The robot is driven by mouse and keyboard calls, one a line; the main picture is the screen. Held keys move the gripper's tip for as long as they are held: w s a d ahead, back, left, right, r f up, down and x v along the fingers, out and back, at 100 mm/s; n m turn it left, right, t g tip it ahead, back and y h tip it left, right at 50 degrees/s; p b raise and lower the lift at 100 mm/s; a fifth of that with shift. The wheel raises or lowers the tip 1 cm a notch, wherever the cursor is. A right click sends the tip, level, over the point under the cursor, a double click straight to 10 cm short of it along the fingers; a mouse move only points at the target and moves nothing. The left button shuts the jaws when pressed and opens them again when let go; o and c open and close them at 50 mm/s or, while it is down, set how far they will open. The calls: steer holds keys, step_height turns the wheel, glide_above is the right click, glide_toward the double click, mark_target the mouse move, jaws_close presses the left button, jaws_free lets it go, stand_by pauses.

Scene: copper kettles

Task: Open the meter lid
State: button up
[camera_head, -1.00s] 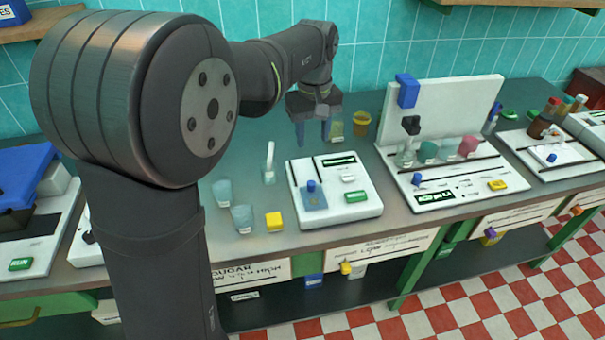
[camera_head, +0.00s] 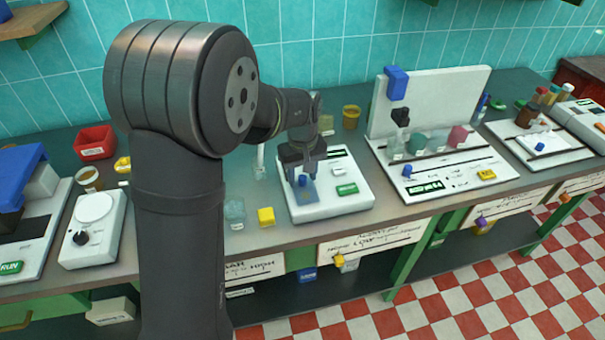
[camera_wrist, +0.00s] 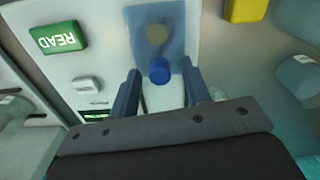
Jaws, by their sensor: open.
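The meter (camera_head: 353,203) is a white box on the counter with a green READ button (camera_wrist: 58,38) and a small dark display (camera_wrist: 95,116). Its lid (camera_head: 304,203) is a translucent blue plate lying flat on the top, with a round blue knob (camera_wrist: 159,70). My gripper (camera_head: 301,180) is above the lid, pointing down. In the wrist view, its two blue fingers (camera_wrist: 163,80) are open, one on each side of the knob and apart from it. I cannot tell how far the fingertips are above the lid.
A yellow block (camera_head: 266,217) and a clear cup (camera_head: 235,210) stand left of the meter. A large white-backed station (camera_head: 441,181) stands to the right. An amber cup (camera_head: 351,117) is behind. The counter's front edge is just before the meter.

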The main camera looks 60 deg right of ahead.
steer(key=shift+c, duration=0.4)
jaws_close()
steer(key=w+d, duration=0.6)
steer(key=shift+w+d, duration=0.15)
steer(key=shift+d, duration=0.05)
steer(key=shift+o, duration=0.4)
jaws_free()
steer(key=shift+r, duration=0.1)
